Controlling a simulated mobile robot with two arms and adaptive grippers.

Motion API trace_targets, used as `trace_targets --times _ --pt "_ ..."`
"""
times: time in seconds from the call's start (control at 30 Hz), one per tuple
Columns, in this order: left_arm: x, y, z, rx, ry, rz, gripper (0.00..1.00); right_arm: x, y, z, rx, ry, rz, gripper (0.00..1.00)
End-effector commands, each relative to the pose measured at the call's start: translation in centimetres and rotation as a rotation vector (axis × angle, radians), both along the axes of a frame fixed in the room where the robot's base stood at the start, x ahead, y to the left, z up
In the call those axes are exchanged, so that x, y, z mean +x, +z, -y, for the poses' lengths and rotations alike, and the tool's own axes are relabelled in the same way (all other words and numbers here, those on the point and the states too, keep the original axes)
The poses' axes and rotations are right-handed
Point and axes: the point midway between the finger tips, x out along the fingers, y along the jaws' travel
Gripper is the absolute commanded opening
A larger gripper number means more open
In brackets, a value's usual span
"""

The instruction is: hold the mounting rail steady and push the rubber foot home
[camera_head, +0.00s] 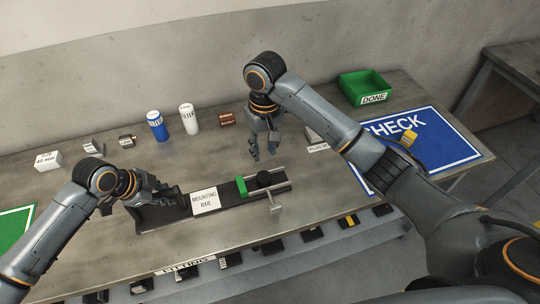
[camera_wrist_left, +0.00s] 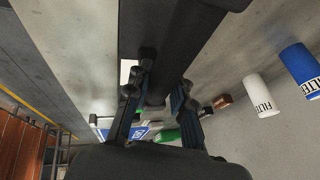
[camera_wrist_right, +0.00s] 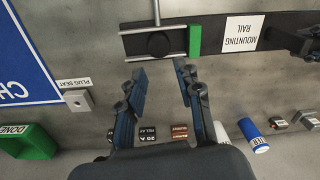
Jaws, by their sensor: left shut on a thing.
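The dark mounting rail (camera_head: 226,193) lies on the table, with a white label (camera_head: 205,201) on it. My left gripper (camera_head: 158,190) is shut on the rail's left end; the left wrist view shows its fingers either side of the dark rail (camera_wrist_left: 160,30). A round black piece, apparently the rubber foot (camera_head: 264,179), sits between two metal strips at the rail's right end, beside a green block (camera_head: 241,186). It also shows in the right wrist view (camera_wrist_right: 158,44). How deep it sits I cannot tell. My right gripper (camera_head: 264,157) is open and empty, behind the rail and apart from it.
A metal T-shaped handle (camera_head: 273,205) sticks out in front of the foot. A plug seat block (camera_head: 315,138), blue and white filters (camera_head: 156,126) and small parts stand behind. A green DONE bin (camera_head: 366,88) and blue CHECK mat (camera_head: 440,140) lie right.

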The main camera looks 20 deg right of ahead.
Motion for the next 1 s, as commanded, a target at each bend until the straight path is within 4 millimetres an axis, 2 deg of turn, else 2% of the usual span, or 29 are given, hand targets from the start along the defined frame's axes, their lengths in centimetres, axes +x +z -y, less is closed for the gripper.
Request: trace_targets --times 0.03,0.1,0.13,0.37,0.5,0.6,0.8,0.9,1.0 --pt "-0.5 -0.8 -0.1 0.009 -0.002 -0.017 0.00 -0.2 -0.6 0.4 0.028 -0.061 -0.017 0.18" --pt "-0.5 -0.8 -0.1 0.009 -0.002 -0.017 0.00 -0.5 -1.2 1.0 0.085 -0.186 -0.048 0.04" --pt "-0.5 -0.8 -0.1 0.009 -0.002 -0.017 0.00 -0.7 -1.6 1.3 0.117 -0.255 -0.067 0.00" --pt "-0.5 -0.8 -0.2 0.010 -0.002 -0.017 0.00 -1.9 -3.9 5.6 0.367 -0.924 -0.271 0.00" --pt "-0.5 -0.8 -0.2 0.010 -0.002 -0.017 0.00 -2.5 -4.7 9.1 0.486 -1.325 -0.421 0.00" --pt "-0.5 -0.8 -0.2 0.010 -0.002 -0.017 0.00 -3.0 -4.9 11.6 0.549 -1.560 -0.517 0.00" --pt "-0.5 -0.8 -0.1 0.010 -0.002 -0.017 0.00 -3.5 -4.9 14.9 0.625 -1.841 -0.643 0.00" --pt "-0.5 -0.8 -0.1 0.009 -0.002 -0.017 0.00 -3.6 -5.0 15.3 0.638 -1.893 -0.671 0.00" --pt "-0.5 -0.8 -0.1 0.009 -0.002 -0.017 0.00 -3.5 -5.5 14.9 0.642 -1.908 -0.679 0.00"
